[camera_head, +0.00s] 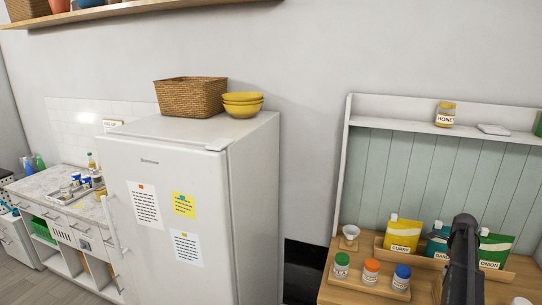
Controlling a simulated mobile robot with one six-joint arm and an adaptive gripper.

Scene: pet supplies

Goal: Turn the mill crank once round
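No mill or crank can be made out for certain in the head view. A small white piece with a flared top (349,237) stands at the left end of the wooden counter (338,293); I cannot tell what it is. A dark upright part, likely of my arm, rises at the lower right in front of the counter and hides part of it. My gripper's fingers do not show.
Jars with green (341,265), orange (371,271) and blue (402,277) lids stand on a wooden tray. Curry (403,235), teal (438,240) and onion (495,250) pouches stand behind. A honey jar (445,114) is on the shelf. A fridge (255,200) stands left.

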